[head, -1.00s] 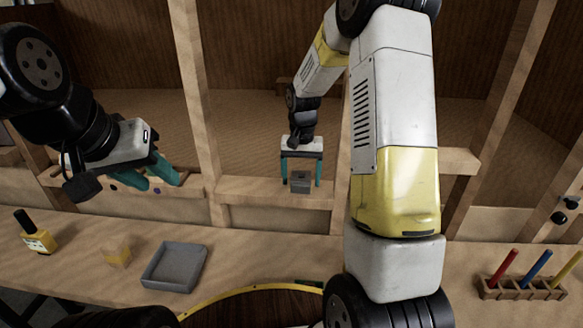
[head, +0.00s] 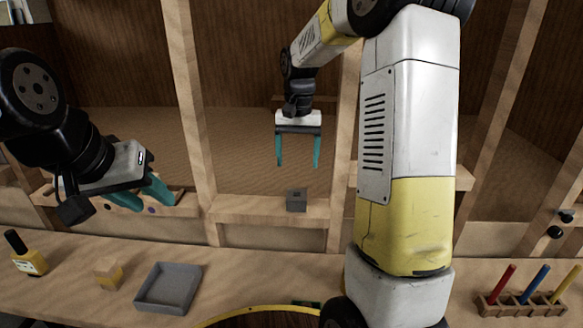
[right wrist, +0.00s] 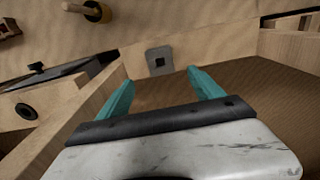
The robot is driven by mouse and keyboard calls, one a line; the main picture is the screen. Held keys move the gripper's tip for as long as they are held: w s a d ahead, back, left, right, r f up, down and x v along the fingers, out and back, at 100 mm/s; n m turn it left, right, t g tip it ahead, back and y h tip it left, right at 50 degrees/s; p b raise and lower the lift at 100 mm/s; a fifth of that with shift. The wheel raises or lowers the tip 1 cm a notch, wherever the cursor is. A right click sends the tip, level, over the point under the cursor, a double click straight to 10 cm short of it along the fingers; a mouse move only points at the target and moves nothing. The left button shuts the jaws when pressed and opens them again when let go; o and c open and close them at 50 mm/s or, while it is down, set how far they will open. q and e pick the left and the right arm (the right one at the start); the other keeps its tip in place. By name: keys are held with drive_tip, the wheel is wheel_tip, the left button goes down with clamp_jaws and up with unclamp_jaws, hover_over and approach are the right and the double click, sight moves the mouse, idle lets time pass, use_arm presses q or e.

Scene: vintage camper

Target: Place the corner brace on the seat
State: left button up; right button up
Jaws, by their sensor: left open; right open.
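The grey corner brace (head: 297,199), a small block, sits on the wooden ledge (head: 250,207) between two uprights, which I take to be the seat. My left gripper (head: 156,205) is open and empty at the left, near another stretch of wooden ledge.
A wooden rack (head: 520,305) with coloured pegs is at the right. Wooden uprights flank the right gripper.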

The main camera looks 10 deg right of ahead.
drive_tip(key=s+a+r+n+t+y, duration=0.1)
drive_tip(key=s+r+n+t, duration=0.1)
drive_tip(key=s, duration=1)
drive_tip(key=s+a+r+n+t+y, duration=0.1)
drive_tip(key=s+r+t, duration=0.3)
drive_tip(key=s, duration=0.7)
wheel_tip(320, 180, up, 2)
drive_tip(key=shift+s+r+n, duration=0.1)
drive_tip(key=shift+s+n, duration=0.3)
